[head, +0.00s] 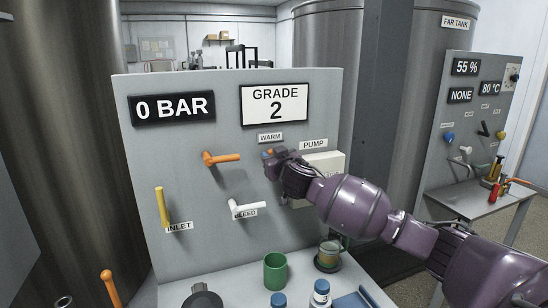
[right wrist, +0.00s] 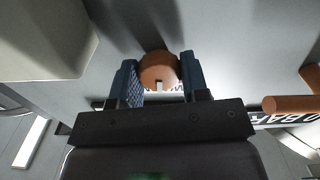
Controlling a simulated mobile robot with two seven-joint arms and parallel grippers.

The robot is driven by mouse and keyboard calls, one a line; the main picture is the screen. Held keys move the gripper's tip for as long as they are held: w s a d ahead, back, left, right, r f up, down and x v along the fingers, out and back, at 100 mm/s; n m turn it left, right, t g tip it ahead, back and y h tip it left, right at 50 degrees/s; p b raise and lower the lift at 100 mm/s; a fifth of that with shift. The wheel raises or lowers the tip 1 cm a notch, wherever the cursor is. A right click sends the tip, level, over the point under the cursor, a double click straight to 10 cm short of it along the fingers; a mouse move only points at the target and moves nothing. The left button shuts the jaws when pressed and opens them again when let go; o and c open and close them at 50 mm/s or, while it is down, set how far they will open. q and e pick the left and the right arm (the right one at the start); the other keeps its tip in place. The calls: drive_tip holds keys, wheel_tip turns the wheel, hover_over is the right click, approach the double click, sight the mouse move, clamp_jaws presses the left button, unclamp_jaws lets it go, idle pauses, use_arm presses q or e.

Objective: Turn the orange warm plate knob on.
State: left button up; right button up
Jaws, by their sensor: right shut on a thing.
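The orange warm plate knob (head: 267,153) sits on the grey panel under the WARM label (head: 270,138), mostly hidden behind my right gripper (head: 275,156). In the right wrist view the round knob (right wrist: 158,67) lies between the two blue finger pads of my right gripper (right wrist: 160,84), with a small pale mark on its near edge. The gripper is shut on the knob. My left gripper is not in view.
An orange lever (head: 224,158), a yellow inlet lever (head: 162,207) and a white bleed lever (head: 247,209) stick out left of my right gripper. A pale pump box (head: 325,163) is close on its right. Below stand a green cup (head: 275,271) and small bottles (head: 320,294).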

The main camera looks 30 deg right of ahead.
drive_tip(key=m+p, duration=0.6)
drive_tip(key=m, duration=0.5)
drive_tip(key=shift+m, duration=0.3)
drive_tip(key=shift+f, duration=0.1)
idle(0.4)
drive_tip(key=o, duration=0.9)
drive_tip(key=v, duration=1)
drive_tip(key=shift+s+a+b, duration=0.1)
drive_tip(key=shift+s+b, duration=0.2)
drive_tip(key=shift+s, duration=0.05)
